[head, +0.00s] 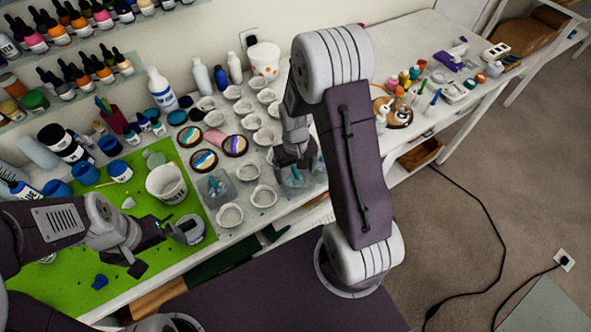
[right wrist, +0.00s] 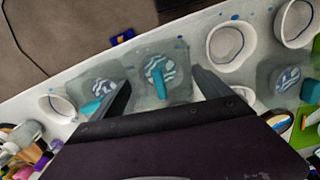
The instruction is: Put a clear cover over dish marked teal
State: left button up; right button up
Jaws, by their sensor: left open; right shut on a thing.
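In the right wrist view, a clear square cover (right wrist: 175,94) lies between the two spread fingers of my right gripper (right wrist: 160,92), which is shut on it. A round dish with a wavy teal and white pattern (right wrist: 168,68) shows at the cover, with a teal bar across it. I cannot tell whether the cover rests fully down. In the head view my right gripper (head: 292,158) points down at the bench, partly hiding the clear cover (head: 292,178). My left gripper (head: 158,248) is open above the green mat (head: 75,290), near a small grey-rimmed container (head: 192,230).
Another clear square piece with teal (head: 213,185) stands left of my right gripper. White cups (head: 263,196) crowd the bench around it. A white bucket (head: 166,183) stands on the mat. Bottles line the wall shelves. Cables lie on the floor at right.

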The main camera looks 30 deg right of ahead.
jog(key=o, duration=1.1)
jog(key=shift+o, duration=0.2)
notch_tip(320, 180, up, 9)
jog(key=s+a+t, duration=0.1)
jog(key=s+a, duration=0.3)
jog(key=s, duration=0.4)
jog(key=shift+s+a+f+n, duration=0.15)
jog(key=shift+a+f+n, duration=0.15)
jog(key=shift+a, duration=0.1)
